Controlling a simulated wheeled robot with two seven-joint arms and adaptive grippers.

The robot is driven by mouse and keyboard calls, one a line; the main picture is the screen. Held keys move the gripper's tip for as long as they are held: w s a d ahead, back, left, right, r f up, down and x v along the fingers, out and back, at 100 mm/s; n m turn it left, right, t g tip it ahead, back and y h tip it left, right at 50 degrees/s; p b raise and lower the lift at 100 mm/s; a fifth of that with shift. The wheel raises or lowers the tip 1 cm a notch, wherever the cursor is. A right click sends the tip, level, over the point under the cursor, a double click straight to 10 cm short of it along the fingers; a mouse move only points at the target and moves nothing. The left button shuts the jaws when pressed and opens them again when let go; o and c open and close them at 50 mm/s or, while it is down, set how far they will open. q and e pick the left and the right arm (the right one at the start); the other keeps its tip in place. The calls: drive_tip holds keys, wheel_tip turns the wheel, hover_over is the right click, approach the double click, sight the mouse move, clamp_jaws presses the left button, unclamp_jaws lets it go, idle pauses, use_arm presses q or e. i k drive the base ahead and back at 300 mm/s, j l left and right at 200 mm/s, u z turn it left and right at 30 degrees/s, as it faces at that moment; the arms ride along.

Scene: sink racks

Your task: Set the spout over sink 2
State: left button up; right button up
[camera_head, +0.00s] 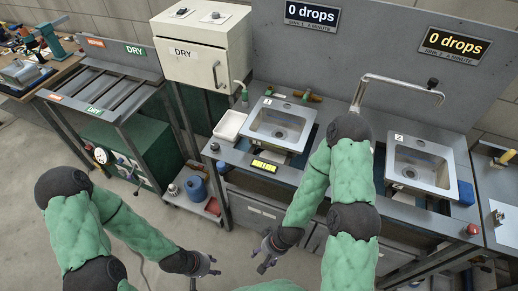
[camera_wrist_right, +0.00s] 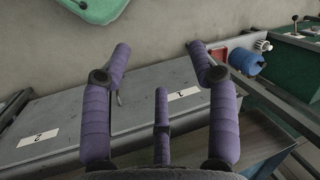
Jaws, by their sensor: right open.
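The spout (camera_head: 400,85) is a chrome pipe that rises behind my right arm and runs to the right, its bent end at the back of sink 2 in the head view. Its foot is hidden by my arm. I cannot tell whether its end is above the basin. Sink 2 (camera_head: 447,183) is a steel basin at the right, labelled 2. Sink 1 (camera_head: 258,130) is left of it, labelled 1. My right gripper (camera_head: 263,262) is low in front of the counter, open and empty; its spread fingers show in the right wrist view (camera_wrist_right: 157,62). My left gripper (camera_head: 206,272) is open and empty above the floor.
Two signs (camera_head: 312,14) (camera_head: 453,45) on the back panel both read 0 drops. A white tray (camera_head: 229,124) and a yellow display (camera_head: 264,166) are by sink 1. A blue block (camera_head: 466,192) is right of sink 2. A drying rack (camera_head: 95,88) stands left. The floor in front is clear.

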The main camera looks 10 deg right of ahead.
sight(433, 83)
drive_tip(key=z, duration=1.7)
